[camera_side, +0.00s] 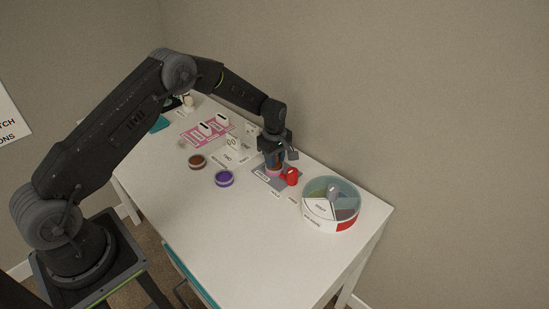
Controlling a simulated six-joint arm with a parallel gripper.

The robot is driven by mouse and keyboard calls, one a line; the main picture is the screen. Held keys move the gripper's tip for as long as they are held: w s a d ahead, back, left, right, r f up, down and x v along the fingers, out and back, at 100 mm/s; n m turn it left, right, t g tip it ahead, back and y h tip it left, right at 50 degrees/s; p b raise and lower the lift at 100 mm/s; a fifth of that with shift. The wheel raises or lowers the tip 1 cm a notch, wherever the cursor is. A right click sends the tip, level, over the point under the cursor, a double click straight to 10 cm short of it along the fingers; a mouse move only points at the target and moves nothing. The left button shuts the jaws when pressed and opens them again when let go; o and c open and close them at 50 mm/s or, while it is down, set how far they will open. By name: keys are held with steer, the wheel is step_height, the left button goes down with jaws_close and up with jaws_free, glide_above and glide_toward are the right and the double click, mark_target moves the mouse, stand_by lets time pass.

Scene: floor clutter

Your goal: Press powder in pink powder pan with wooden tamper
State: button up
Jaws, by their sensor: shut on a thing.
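My gripper (279,153) points down over the grey mat near the back edge of the white table. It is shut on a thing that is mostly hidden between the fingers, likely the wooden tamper. A pink pan (273,173) sits on the grey mat (262,177) directly below the fingers. The lower end of the held thing is at or just over the pan; I cannot tell whether it touches the powder. The powder itself is hidden.
A red object (292,177) stands just right of the pan. A round sectioned tray (331,222) is at the right. A purple pan (224,178) and a brown pan (197,161) lie to the left. A pink mat (203,133) with white pieces lies farther left. The table's front (250,250) is clear.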

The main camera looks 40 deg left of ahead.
steer(key=shift+f, duration=0.1)
steer(key=shift+r, duration=3.55)
